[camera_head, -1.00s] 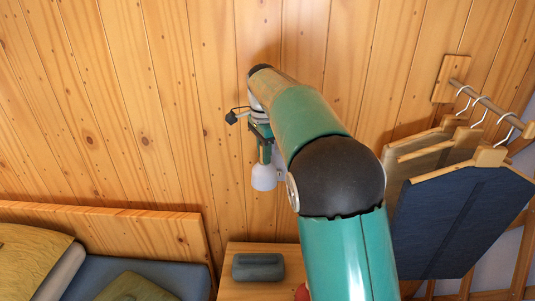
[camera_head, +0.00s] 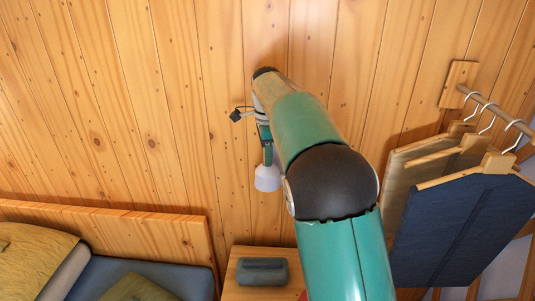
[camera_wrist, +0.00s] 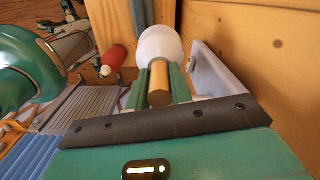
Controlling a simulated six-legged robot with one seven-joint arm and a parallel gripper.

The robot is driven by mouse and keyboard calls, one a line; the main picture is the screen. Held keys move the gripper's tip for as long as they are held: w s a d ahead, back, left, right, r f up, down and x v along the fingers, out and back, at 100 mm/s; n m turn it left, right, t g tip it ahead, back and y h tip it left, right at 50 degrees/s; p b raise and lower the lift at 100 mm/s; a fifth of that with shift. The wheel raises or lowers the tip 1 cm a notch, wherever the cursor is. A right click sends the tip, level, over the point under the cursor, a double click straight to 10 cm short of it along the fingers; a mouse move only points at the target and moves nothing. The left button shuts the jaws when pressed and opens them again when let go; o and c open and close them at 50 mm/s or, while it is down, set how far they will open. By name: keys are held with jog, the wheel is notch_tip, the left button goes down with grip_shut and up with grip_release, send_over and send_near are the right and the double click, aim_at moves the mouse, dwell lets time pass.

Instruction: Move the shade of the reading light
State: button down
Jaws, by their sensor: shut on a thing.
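The white shade (camera_head: 267,178) of the reading light hangs in front of the plank wall, left of my forearm. It also shows as a pale dome at the top of the wrist view (camera_wrist: 160,42). My gripper (camera_wrist: 159,84) has its green fingers on either side of a tan cylinder (camera_wrist: 159,84) that joins the shade. The fingers are shut on this part. In the head view my gripper (camera_head: 266,152) is seen from behind, just above the shade. My arm hides the light's mount.
A bedside table (camera_head: 240,265) with a grey-green box (camera_head: 262,271) stands below. A bed headboard (camera_head: 110,232) is at left. Clothes hangers with a dark blue garment (camera_head: 455,225) are close on the right. A red object (camera_wrist: 114,57) shows in the wrist view.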

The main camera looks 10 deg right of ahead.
jog(key=c, duration=1.3)
grip_release()
jog(key=shift+o, duration=0.2)
notch_tip(320, 180, up, 13)
jog(key=shift+w, duration=0.1)
jog(key=shift+r, duration=0.45)
